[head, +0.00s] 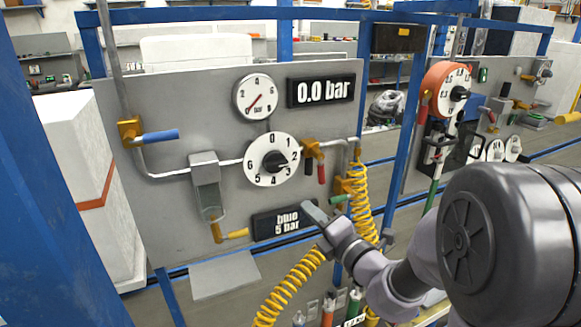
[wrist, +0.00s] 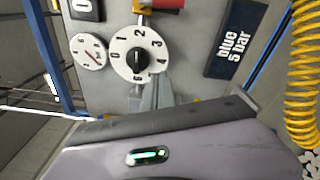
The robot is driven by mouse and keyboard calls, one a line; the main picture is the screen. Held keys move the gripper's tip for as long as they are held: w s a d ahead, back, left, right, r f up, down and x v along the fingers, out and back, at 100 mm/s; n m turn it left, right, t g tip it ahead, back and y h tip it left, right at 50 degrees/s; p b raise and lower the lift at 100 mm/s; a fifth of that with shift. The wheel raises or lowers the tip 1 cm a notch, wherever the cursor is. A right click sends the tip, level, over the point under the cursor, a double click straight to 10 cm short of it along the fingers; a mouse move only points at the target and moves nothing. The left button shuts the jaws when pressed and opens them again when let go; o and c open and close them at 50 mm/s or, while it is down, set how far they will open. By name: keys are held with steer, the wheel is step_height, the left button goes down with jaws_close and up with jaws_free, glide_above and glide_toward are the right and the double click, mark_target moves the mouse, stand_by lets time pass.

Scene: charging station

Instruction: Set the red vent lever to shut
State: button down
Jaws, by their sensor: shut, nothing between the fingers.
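The red vent lever (head: 321,173) hangs down from a brass-coloured valve (head: 314,149) to the right of the numbered dial in the head view. Part of the lever (wrist: 168,4) shows at the top edge of the wrist view, mostly cut off. My gripper (head: 313,211) is shut and empty, below the lever and in front of the panel by the "blue 5 bar" sign. In the wrist view my gripper's fingers (wrist: 160,84) point at the panel near the dial's edge, apart from the lever.
The numbered dial (head: 272,160) has a black knob. A gauge (head: 255,97) and a "0.0 bar" display (head: 321,90) are above it. A yellow coiled hose (head: 361,205) hangs right of my gripper. A blue-handled valve (head: 160,136) is at left. The "blue 5 bar" sign (wrist: 235,38) is close.

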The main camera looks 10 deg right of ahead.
mark_target(321, 174)
steer(key=w+d+m+t+h+b, duration=0.1)
steer(key=w+d+m, duration=0.3)
steer(key=w, duration=0.8)
steer(key=shift+w+f+h+b, duration=0.15)
steer(key=shift+w+h+b, duration=0.2)
steer(key=shift+h, duration=0.35)
